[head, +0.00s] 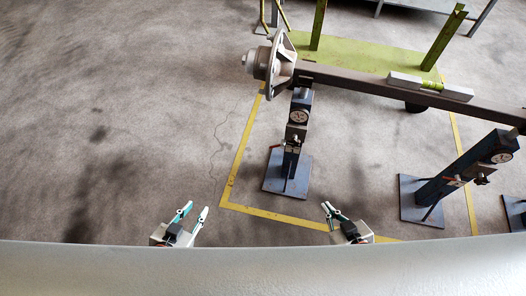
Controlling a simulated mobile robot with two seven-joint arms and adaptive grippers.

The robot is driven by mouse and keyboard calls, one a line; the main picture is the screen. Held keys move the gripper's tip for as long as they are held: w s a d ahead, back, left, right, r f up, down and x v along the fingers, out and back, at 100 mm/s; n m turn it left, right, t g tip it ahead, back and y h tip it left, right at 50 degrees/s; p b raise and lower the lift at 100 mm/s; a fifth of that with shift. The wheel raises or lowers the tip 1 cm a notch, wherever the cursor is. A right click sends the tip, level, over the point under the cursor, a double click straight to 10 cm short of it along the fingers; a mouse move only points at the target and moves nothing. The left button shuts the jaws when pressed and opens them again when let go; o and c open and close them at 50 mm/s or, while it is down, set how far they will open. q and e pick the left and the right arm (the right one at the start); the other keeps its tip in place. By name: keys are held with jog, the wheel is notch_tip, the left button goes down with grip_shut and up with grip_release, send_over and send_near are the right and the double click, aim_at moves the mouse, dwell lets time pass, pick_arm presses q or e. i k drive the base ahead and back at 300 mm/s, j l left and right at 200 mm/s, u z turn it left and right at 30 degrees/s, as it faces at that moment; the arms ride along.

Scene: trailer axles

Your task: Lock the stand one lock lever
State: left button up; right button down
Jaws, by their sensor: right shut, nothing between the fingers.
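A blue stand (303,101) on a square blue base plate (271,179) holds up the left end of the axle beam (345,80). It has a round dial (299,117) and a small dark clamp block below it. A small lever with a reddish tip (283,146) seems to stick out left of the block; its position is too small to tell. I cannot read a number on the stand. My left gripper (197,206) is open and empty, low and left of the stand. My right gripper (327,204) is shut and empty, low and right of the base plate, apart from it.
A second blue stand (440,188) with a dial (502,157) is at the right. A wheel hub (267,63) is on the beam's left end. A spirit level (432,87) lies on the beam. Yellow floor lines surround the stands. The floor at left is clear.

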aim_at(276, 146)
jog(key=j, duration=0.9)
jog(key=i+j, duration=0.1)
jog(key=j, duration=0.85)
